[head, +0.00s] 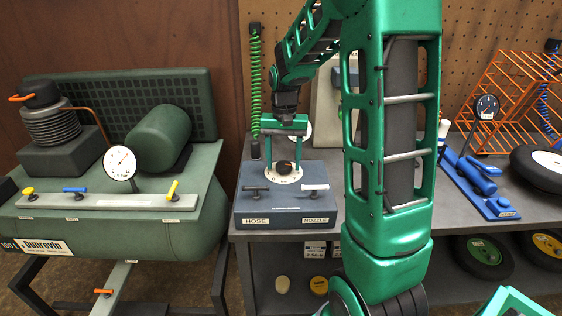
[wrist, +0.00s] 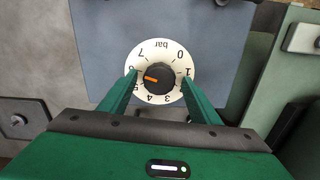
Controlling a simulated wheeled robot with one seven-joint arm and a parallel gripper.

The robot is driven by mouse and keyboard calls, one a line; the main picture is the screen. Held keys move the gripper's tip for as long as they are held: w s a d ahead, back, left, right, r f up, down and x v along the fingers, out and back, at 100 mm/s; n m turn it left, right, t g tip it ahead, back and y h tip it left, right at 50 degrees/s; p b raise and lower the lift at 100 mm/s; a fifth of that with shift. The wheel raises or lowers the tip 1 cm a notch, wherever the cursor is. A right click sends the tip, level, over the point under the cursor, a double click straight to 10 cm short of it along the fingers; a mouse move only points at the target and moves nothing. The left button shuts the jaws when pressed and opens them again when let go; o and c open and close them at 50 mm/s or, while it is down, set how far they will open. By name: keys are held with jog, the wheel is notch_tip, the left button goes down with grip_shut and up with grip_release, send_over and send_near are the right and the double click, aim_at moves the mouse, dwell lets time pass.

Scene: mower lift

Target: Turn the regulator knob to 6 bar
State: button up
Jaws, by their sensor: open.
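The regulator knob (wrist: 161,72) is dark and round with an orange pointer, at the centre of a white dial (wrist: 158,50) marked in bar. The pointer is directed to the left of the wrist picture, near the 6 and seemingly a little toward the 5. The left finger partly covers the 6 and the right finger covers the 2. My gripper (wrist: 160,78) is open, one finger on each side of the dial, apart from the knob. In the head view my gripper (head: 284,160) stands over the knob (head: 284,167) on the blue-grey regulator box (head: 285,207).
The box carries HOSE and NOZZLE labels with small handles on top. A green compressor (head: 130,220) with a gauge (head: 120,163) stands left. A green coiled hose (head: 255,90) hangs behind. A blue pump (head: 478,180) and wheels lie right on the grey bench (head: 330,230).

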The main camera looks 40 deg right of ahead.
aim_at(283, 164)
jog(key=c, duration=1.1)
jog(key=shift+o, duration=0.4)
jog(key=shift+n, duration=0.8)
jog(key=o, duration=1)
notch_tip(283, 164, up, 11)
jog(key=shift+w+f, duration=0.1)
